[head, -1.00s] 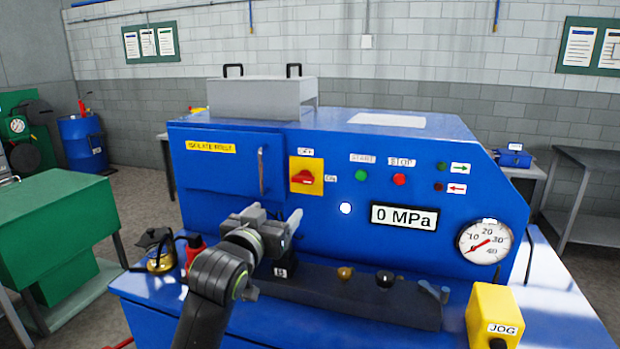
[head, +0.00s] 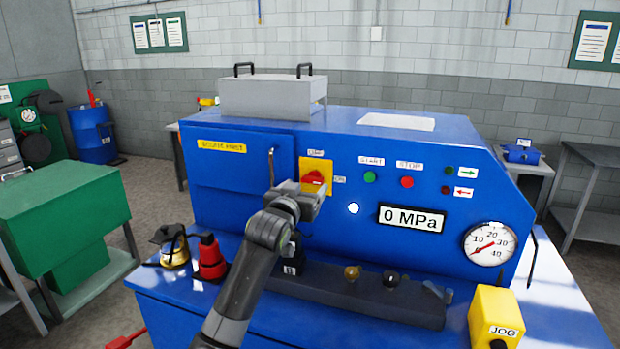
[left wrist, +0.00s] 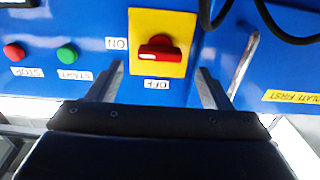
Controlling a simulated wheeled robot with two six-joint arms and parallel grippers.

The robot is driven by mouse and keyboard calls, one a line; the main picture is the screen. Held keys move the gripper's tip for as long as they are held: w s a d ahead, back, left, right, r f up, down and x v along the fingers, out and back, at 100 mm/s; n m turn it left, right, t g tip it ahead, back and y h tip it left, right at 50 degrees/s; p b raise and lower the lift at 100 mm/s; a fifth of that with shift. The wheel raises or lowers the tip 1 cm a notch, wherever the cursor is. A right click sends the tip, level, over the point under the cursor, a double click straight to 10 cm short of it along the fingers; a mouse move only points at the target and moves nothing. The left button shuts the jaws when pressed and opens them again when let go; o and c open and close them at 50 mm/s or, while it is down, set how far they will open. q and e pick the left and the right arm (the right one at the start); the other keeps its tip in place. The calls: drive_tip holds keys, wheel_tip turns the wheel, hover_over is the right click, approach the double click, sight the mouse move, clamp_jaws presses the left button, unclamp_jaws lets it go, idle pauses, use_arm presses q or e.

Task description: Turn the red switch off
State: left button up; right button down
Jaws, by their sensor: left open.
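The red switch (head: 314,178) is a rotary handle on a yellow plate (head: 327,166) on the blue machine's front. It also shows in the left wrist view (left wrist: 160,49), upside down there, with its handle lying level. The ON label (left wrist: 116,44) is level with it at one side, and the OFF label (left wrist: 157,84) is across from the handle's flat side. My left gripper (head: 315,193) is open and empty in front of the switch, covering part of the plate in the head view. Its fingers stand apart on either side below the switch in the left wrist view. My right gripper is out of view.
A vertical door handle (head: 271,166) is close to the left of the gripper. Green START (head: 370,177) and red STOP (head: 407,182) buttons are to the right. Below are a black valve block (head: 360,295), a red bottle (head: 209,258) and a yellow JOG box (head: 495,315).

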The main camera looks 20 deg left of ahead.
sight(311, 181)
use_arm(q)
drive_tip(key=shift+w+d+p, duration=0.15)
drive_tip(key=shift+w+p, duration=0.4)
drive_tip(key=shift+w, duration=1.8)
drive_tip(key=c, duration=1)
